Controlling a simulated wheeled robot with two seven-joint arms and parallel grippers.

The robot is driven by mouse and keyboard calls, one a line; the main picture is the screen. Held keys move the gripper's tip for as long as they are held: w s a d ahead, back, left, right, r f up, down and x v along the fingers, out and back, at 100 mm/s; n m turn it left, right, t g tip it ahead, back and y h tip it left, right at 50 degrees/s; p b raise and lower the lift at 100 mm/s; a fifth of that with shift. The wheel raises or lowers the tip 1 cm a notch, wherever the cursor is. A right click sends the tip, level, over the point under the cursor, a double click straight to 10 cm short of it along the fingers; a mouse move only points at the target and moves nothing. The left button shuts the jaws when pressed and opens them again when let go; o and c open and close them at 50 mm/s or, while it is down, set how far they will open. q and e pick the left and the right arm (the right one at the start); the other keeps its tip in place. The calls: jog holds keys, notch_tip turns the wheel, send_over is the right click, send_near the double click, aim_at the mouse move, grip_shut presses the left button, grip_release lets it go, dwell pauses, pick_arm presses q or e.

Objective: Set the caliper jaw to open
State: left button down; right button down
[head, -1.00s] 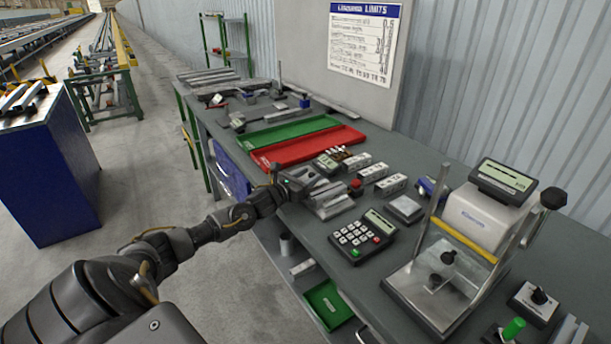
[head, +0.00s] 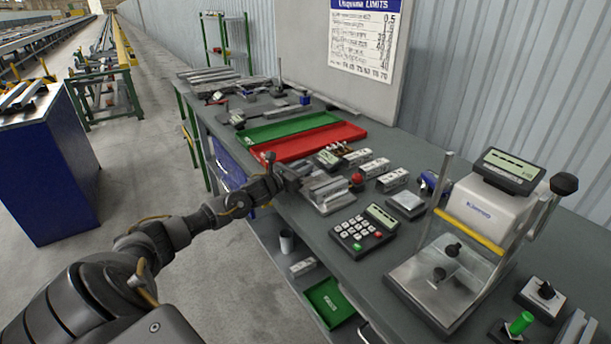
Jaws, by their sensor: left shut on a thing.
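My left gripper (head: 291,174) reaches in from the left at the table's front edge. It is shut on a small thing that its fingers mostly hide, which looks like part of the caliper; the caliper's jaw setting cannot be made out. The fingertips are at the left end of a grey ribbed metal block (head: 326,191), and I cannot tell whether they touch it. A small device with a grey display (head: 328,159) lies just behind the block. My right gripper is not in view.
Red (head: 310,143) and green (head: 290,128) trays lie behind the gripper. A red knob (head: 357,179), several pale blocks and a keypad unit (head: 362,229) crowd the right. A bench gauge (head: 484,211) stands farther right.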

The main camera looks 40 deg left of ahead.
pick_arm(q)
jog(key=shift+a+r, duration=0.15)
jog(key=shift+a, duration=0.1)
jog(key=c, duration=1.3)
grip_release()
jog(key=shift+a, duration=0.1)
jog(key=shift+o, duration=0.2)
jog(key=shift+s, duration=0.1)
jog(key=shift+s+f, duration=0.2)
jog(key=shift+s, duration=0.1)
jog(key=s+b, duration=0.1)
jog(key=s, duration=0.7)
jog(key=shift+s+a, duration=0.1)
jog(key=shift+a, duration=0.1)
jog(key=shift+s+r+b, duration=0.1)
jog(key=shift+s+b, duration=0.25)
jog(key=shift+s, duration=0.55)
jog(key=shift+a, duration=0.1)
